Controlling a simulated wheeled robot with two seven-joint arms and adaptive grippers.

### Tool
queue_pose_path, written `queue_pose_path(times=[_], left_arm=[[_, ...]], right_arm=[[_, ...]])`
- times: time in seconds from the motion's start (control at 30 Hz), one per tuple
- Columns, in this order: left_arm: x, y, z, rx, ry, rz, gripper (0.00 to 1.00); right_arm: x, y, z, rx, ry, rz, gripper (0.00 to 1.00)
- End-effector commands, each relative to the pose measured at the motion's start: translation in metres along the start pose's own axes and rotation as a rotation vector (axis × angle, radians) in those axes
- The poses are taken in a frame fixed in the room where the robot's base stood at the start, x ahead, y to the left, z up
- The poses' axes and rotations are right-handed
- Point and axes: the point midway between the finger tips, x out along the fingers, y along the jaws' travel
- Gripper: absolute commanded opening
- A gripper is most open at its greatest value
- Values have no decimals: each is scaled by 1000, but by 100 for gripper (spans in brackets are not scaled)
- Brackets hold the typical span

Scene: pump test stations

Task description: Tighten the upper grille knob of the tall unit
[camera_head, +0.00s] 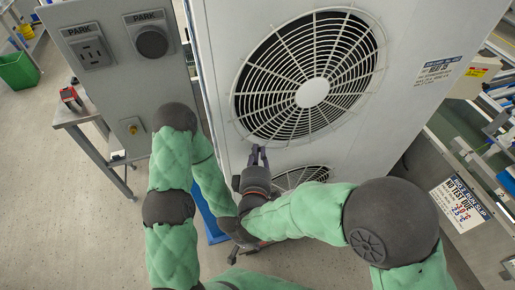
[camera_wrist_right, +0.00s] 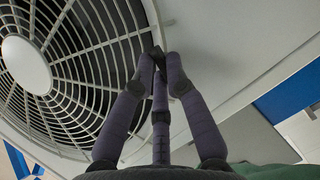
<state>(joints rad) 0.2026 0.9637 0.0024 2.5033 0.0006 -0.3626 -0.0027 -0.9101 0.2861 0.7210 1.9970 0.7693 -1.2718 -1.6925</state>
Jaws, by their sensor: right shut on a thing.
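The tall unit (camera_head: 410,35) is a pale cabinet with a large round upper fan grille (camera_head: 265,75) and a lower grille (camera_head: 300,176). The upper grille also fills the left of the right wrist view (camera_wrist_right: 75,35). My right gripper (camera_head: 258,152) is at the lower edge of the upper grille. In the right wrist view its fingers (camera_wrist_right: 160,62) are closed together at the grille rim, on the upper grille knob, which they almost wholly hide. My left gripper (camera_head: 240,250) is lower down, beside the unit's base and partly behind my right arm; its finger opening is unclear.
A grey panel with two PARK sockets (camera_head: 118,18) stands left of the unit. A metal table (camera_head: 75,118) with a red-and-black device (camera_head: 70,97) and a green bin (camera_head: 18,70) are farther left. A labelled station (camera_head: 460,205) stands at right. The left floor is mostly clear.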

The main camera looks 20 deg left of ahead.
Motion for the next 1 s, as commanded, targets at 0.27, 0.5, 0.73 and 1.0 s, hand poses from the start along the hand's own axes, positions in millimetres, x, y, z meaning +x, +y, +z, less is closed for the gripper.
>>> queue_pose_path(times=[0.27, 0.5, 0.73, 1.0], left_arm=[[-26, 9, 1, 0, 0, 0, 0], [-36, 13, 1, 0, 0, 0, 0], [-37, 13, 2, 0, 0, 0, 0], [-29, 10, 1, 0, 0, 0, 0]], right_arm=[[0, 4, 2, 244, -3, -104, 0], [1, 4, 3, 455, -3, -190, 0], [2, 4, 6, 654, -2, -273, 0], [2, 3, 8, 856, -2, -357, 0]])
